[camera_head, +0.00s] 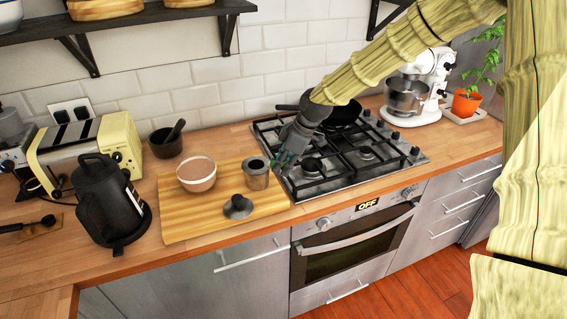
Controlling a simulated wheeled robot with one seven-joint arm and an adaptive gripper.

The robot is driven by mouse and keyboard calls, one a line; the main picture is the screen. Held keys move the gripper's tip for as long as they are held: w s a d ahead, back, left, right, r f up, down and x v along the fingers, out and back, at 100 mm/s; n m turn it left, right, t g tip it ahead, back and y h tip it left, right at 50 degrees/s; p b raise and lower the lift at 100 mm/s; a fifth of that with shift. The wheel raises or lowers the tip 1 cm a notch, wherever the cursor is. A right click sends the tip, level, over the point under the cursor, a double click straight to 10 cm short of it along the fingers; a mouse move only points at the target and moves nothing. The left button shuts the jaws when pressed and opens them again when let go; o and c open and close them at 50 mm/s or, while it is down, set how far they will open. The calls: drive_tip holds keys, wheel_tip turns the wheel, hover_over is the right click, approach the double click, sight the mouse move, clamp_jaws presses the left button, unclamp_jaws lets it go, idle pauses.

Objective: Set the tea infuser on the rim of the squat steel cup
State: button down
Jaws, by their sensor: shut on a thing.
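The squat steel cup (257,179) stands upright on the wooden board, near its right end. Its mouth looks dark inside. My gripper (279,164) is just right of the cup, at about rim height, pointing down and left. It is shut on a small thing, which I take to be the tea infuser. The infuser is too small and too covered by the fingers to make out clearly. I cannot tell whether it touches the cup's rim.
On the board (188,229) are a bowl with brown contents (197,175) and a dark knobbed lid (238,207). A black kettle (108,205), a cream toaster (90,152) and a dark mortar (165,146) stand left. The gas hob (335,160) with a pan is right.

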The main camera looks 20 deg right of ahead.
drive_tip(key=shift+f, duration=0.5)
drive_tip(key=c, duration=1.2)
unclamp_jaws()
drive_tip(key=shift+r, duration=0.1)
drive_tip(key=v, duration=1.2)
drive_tip(key=shift+d, duration=0.1)
